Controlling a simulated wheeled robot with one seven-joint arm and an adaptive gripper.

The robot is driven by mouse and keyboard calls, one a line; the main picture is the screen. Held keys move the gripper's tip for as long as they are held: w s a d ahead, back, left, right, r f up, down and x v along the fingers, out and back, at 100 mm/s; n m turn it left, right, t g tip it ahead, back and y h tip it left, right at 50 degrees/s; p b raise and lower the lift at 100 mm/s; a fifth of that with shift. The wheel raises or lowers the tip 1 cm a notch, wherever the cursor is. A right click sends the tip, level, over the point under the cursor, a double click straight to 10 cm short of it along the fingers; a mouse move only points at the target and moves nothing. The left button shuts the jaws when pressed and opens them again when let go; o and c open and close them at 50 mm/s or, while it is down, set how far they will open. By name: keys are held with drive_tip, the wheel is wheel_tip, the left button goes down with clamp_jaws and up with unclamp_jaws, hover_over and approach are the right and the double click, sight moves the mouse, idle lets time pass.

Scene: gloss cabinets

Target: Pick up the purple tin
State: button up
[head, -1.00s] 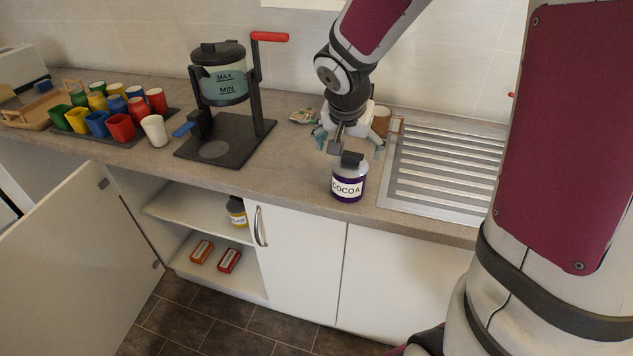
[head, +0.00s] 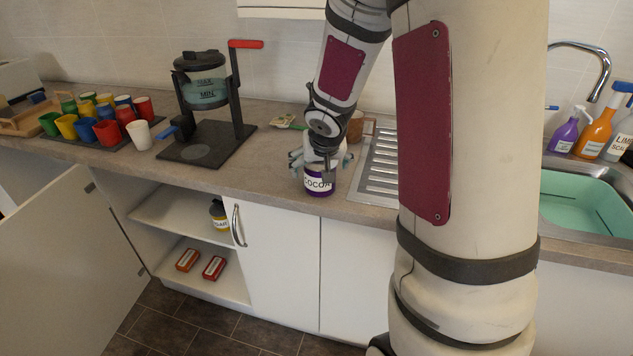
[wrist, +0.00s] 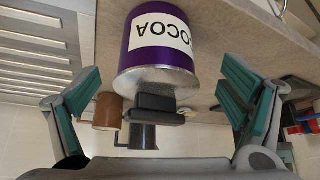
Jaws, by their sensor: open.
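The purple tin (head: 318,187) has a white label reading COCOA and stands on the worktop near its front edge, left of the metal drainer. My gripper (head: 320,160) is open and close above it, hiding the tin's top in the head view. In the wrist view the tin (wrist: 158,62) appears upside down, with its silver rim and black lid knob towards my gripper (wrist: 165,110). The teal-padded fingers are spread, one on each side of the lid end, with a gap on both sides.
A brown mug (head: 355,126) stands behind my gripper, and the drainer (head: 376,170) lies just right of the tin. A black dispenser with a red handle (head: 246,44) and several coloured cups (head: 107,132) stand to the left. An open cupboard (head: 170,215) is below.

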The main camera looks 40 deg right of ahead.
drive_tip(key=b+x, duration=0.1)
drive_tip(key=x, duration=0.1)
drive_tip(key=b+x, duration=0.1)
drive_tip(key=x, duration=0.2)
drive_tip(key=shift+w+d+f, duration=0.15)
drive_tip(key=shift+w+d, duration=0.05)
drive_tip(key=shift+d, duration=0.1)
drive_tip(key=c, duration=1.4)
